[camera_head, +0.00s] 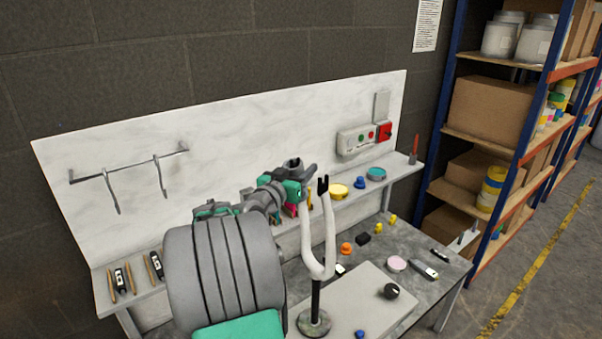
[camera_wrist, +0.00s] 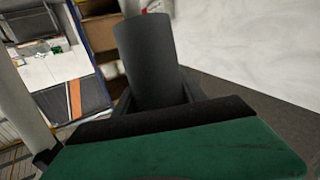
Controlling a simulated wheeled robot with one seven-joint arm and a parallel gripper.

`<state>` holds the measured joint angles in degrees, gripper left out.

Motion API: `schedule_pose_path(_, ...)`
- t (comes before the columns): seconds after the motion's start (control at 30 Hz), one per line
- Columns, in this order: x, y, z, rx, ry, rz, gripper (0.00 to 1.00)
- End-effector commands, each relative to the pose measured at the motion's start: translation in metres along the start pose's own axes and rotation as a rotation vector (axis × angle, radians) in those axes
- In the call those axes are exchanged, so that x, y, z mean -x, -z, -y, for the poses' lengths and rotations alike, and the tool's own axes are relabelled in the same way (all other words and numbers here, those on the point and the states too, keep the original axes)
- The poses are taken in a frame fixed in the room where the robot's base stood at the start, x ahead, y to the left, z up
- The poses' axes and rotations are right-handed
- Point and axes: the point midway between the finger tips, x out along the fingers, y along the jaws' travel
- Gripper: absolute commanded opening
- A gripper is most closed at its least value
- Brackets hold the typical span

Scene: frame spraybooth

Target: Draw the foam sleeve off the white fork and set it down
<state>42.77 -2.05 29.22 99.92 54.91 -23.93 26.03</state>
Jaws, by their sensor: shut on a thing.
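The white fork (camera_head: 331,235) stands upright on a black post with a round base on the bench. Its right leg ends in a dark forked tip. The upper end of its left leg is hidden behind my gripper (camera_head: 304,175). My gripper is at the top of the left leg. In the wrist view my gripper (camera_wrist: 158,100) is shut on the dark grey foam sleeve (camera_wrist: 143,55), which stands out beyond the jaws. I cannot tell whether the sleeve is still around the left leg. A pale tube, likely a fork leg, shows at the wrist view's left edge.
A grey board (camera_head: 355,303) with a black knob (camera_head: 390,291) lies on the bench. Small coloured parts and a pink disc (camera_head: 396,264) lie nearby. A narrow ledge (camera_head: 405,170) at the back holds tins and tools. A hook rail (camera_head: 130,165) is on the wall panel.

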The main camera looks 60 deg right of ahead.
Motion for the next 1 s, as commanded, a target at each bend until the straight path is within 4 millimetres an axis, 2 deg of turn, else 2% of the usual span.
schedule_pose_path(0.47, 0.001, 0.004, 0.001, 0.002, 0.001, 0.005, 0.03)
schedule_pose_path(1.0, 0.005, 0.031, 0.000, -0.001, 0.002, 0.000, 0.03)
